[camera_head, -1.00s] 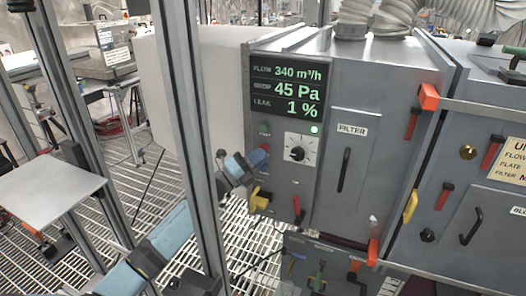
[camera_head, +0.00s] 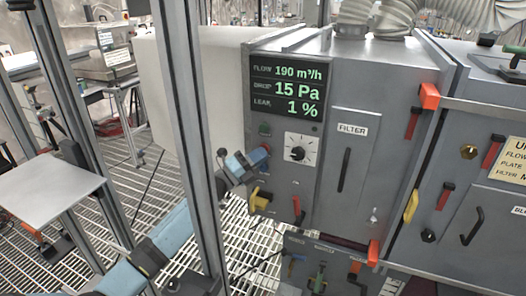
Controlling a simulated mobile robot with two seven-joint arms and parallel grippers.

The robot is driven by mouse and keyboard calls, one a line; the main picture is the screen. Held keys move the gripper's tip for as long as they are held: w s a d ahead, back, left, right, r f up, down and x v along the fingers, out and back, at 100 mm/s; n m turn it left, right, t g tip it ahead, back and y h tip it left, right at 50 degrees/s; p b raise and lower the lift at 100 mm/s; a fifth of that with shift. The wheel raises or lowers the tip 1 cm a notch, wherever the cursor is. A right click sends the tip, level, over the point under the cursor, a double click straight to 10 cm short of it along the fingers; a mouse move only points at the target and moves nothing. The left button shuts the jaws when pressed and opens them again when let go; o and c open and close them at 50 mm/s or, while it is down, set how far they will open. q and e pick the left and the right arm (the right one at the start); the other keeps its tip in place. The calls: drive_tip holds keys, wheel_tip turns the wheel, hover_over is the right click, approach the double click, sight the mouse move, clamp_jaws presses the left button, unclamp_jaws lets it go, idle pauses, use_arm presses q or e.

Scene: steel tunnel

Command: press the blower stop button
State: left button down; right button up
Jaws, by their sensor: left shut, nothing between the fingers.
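The grey filter unit has a dark display (camera_head: 287,85) reading flow 190 m³/h, drop 15 Pa and leak 1 %. Below its left side sits a green button (camera_head: 264,129). A red button (camera_head: 266,149) is just under it, partly hidden by my left gripper. My left gripper (camera_head: 257,157) reaches in from the lower left, shut and empty, its tip at the red button. It appears to touch the button, but the exact contact is hidden. The small lamp (camera_head: 315,127) on the panel is dark. My right gripper is not in view.
A black dial (camera_head: 298,153) is right of the buttons. A yellow handle (camera_head: 260,199) and a red lever (camera_head: 297,208) stick out below. A metal upright (camera_head: 190,130) stands in front of the unit, beside my left arm. A plate-topped stand (camera_head: 50,188) is at left.

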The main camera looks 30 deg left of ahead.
use_arm(q)
drive_tip(key=shift+s, duration=0.3)
drive_tip(key=s, duration=0.3)
drive_tip(key=s+p, duration=0.1)
drive_tip(key=s, duration=0.1)
drive_tip(key=shift+s+d, duration=0.2)
drive_tip(key=shift+s, duration=0.2)
idle(0.5)
